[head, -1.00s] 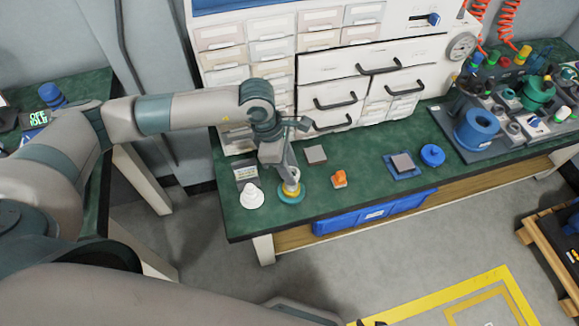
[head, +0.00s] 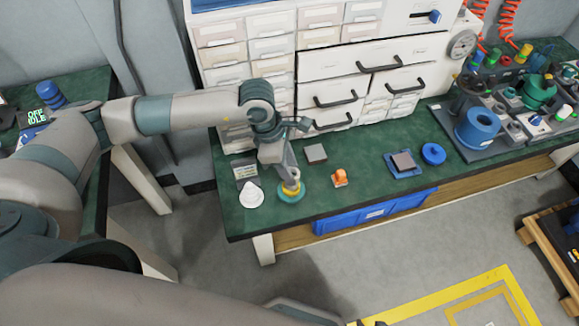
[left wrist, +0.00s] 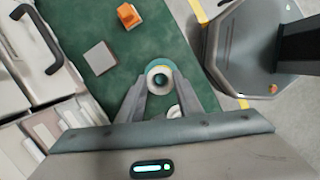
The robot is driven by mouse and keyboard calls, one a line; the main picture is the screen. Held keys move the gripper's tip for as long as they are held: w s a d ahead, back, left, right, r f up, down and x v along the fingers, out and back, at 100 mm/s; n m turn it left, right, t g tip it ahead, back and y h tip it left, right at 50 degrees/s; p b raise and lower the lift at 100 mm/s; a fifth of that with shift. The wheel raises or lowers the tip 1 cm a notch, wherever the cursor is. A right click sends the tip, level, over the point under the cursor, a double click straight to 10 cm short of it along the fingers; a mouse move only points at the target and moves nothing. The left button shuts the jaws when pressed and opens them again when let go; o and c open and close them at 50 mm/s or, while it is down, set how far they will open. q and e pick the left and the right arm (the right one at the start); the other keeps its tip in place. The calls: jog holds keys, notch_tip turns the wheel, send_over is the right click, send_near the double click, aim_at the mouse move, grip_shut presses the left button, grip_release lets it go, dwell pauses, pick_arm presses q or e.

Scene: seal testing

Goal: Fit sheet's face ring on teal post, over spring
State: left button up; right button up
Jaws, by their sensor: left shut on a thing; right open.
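My left gripper (head: 290,182) points down at the teal post's round base (head: 289,195) near the bench's front edge. In the left wrist view its fingers (left wrist: 160,84) are shut on a pale grey ring (left wrist: 151,76). A dark teal centre shows through the ring's hole, in line with the post. The ring's exact height on the post cannot be told. A yellow part (head: 292,189) shows below the fingers, above the teal base. The spring cannot be made out. A small sheet (head: 245,170) lies left of the post. My right gripper is not in view.
A white stepped cone (head: 251,194) stands close left of the post. An orange part (head: 339,178) and a grey square plate (head: 315,154) lie to the right. Further right are a blue tray (head: 391,169) and a blue round part (head: 433,154). Drawers stand behind.

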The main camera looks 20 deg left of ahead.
pick_arm(q)
jog(key=shift+f+b, duration=0.65)
jog(key=shift+f, duration=0.15)
jog(key=o, duration=1.1)
jog(key=shift+o, duration=0.2)
jog(key=shift+r, duration=0.1)
jog(key=shift+r+p, duration=1.6)
jog(key=shift+r, duration=1.85)
